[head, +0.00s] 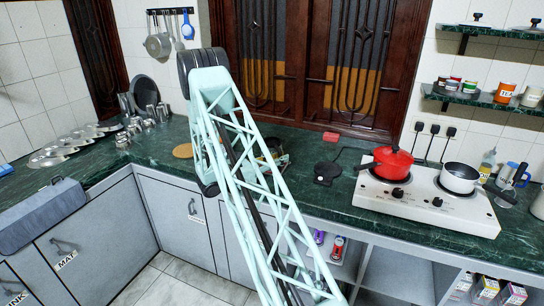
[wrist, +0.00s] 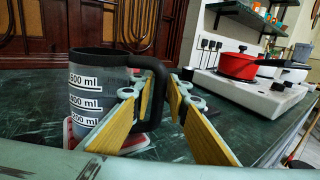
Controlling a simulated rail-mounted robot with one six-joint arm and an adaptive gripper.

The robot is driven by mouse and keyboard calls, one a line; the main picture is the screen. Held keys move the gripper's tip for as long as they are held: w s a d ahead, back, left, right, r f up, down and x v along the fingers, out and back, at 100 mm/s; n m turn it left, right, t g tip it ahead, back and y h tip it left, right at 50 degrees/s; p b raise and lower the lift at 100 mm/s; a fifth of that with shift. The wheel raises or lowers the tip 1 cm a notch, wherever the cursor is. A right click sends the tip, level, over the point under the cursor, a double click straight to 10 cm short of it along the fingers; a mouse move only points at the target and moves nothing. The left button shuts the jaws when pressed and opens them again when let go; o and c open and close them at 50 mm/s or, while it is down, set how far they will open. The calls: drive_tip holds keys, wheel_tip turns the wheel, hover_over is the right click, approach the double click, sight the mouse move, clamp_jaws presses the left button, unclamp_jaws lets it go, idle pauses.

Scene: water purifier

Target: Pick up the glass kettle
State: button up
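The glass kettle (wrist: 88,92) stands upright at the left of the wrist view, with white ml marks on its clear body and a black rim. Its black handle (wrist: 158,78) loops out to the right. My gripper (wrist: 163,98) is open, with its yellow-padded fingers on either side of the handle's upright part. I see no clear contact of both pads with the handle. In the head view my arm hides most of the kettle and my gripper.
A white two-burner stove (head: 426,198) carries a red pot (head: 392,160) and a white saucepan (head: 459,178). A black base (head: 327,172) lies on the green counter left of it. Glasses and plates stand at the far left. Wooden doors (head: 310,70) rise behind.

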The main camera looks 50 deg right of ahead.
sight(280, 150)
drive_tip(key=shift+c, duration=0.8)
clamp_jaws()
drive_tip(key=shift+r, duration=0.1)
drive_tip(key=shift+a+r+p, duration=0.1)
drive_tip(key=shift+r+p, duration=0.45)
drive_tip(key=shift+r, duration=1.3)
drive_tip(key=s+a+p, duration=0.1)
drive_tip(key=s+a, duration=0.2)
drive_tip(key=a, duration=0.4)
drive_tip(key=s+a+r+p, duration=0.1)
drive_tip(key=s+a, duration=0.2)
drive_tip(key=a, duration=0.4)
drive_tip(key=shift+s+a, duration=0.15)
drive_tip(key=shift+s, duration=0.25)
drive_tip(key=shift+r, duration=0.1)
